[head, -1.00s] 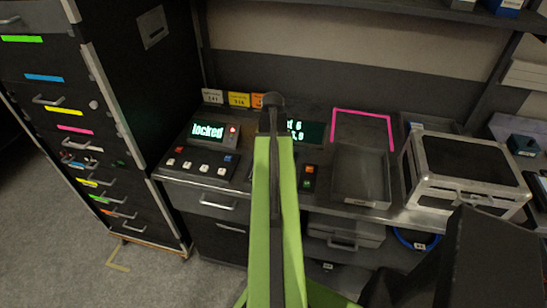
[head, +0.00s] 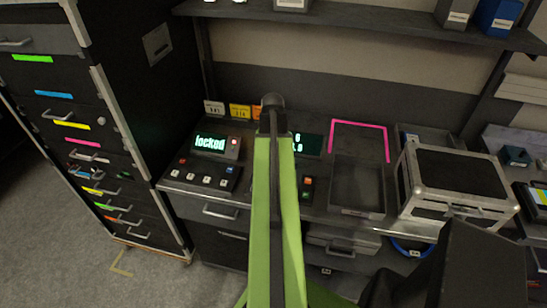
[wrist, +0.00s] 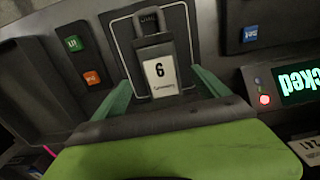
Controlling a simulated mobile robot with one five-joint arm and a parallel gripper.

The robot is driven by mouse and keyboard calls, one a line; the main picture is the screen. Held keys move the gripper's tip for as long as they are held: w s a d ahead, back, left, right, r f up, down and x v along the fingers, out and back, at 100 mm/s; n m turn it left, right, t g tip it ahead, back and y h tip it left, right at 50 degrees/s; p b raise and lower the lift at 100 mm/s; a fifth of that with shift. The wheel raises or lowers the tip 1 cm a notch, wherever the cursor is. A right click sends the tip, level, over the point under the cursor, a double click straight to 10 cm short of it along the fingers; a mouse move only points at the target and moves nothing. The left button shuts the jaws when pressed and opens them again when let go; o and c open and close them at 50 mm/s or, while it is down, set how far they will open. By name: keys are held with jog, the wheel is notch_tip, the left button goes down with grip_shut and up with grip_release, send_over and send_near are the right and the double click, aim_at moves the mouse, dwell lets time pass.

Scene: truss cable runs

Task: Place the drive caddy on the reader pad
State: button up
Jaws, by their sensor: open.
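The drive caddy (wrist: 158,65) is a dark block with a loop handle and a white label marked 6. In the wrist view it is over a dark plate with a thin pale outline, which looks like the reader pad (wrist: 120,28). I cannot tell whether its underside touches the plate. My gripper (wrist: 160,92) is open, with one green finger to each side of the caddy. In the head view my green arm hides the caddy and the pad.
A lit "locked" display (head: 209,143) stands left of my arm, above a button panel (head: 203,174). Right of my arm are an empty dark tray (head: 357,184), a pink outline (head: 358,124) and a silver-edged case (head: 458,183). A drawer cabinet stands far left; a shelf (head: 370,25) runs above.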

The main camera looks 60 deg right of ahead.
notch_tip(320, 180, up, 6)
jog(key=p, duration=0.4)
jog(key=shift+r, duration=0.1)
jog(key=w+a+n, duration=0.4)
jog(key=w+a, duration=0.5)
jog(key=a, duration=0.4)
jog(key=w+a+n, duration=0.4)
jog(key=w+a, duration=0.6)
jog(key=a, duration=0.3)
jog(key=w+a+n, duration=0.2)
jog(key=a+n, duration=0.4)
jog(key=a, duration=1.8)
jog(key=shift+a, duration=0.4)
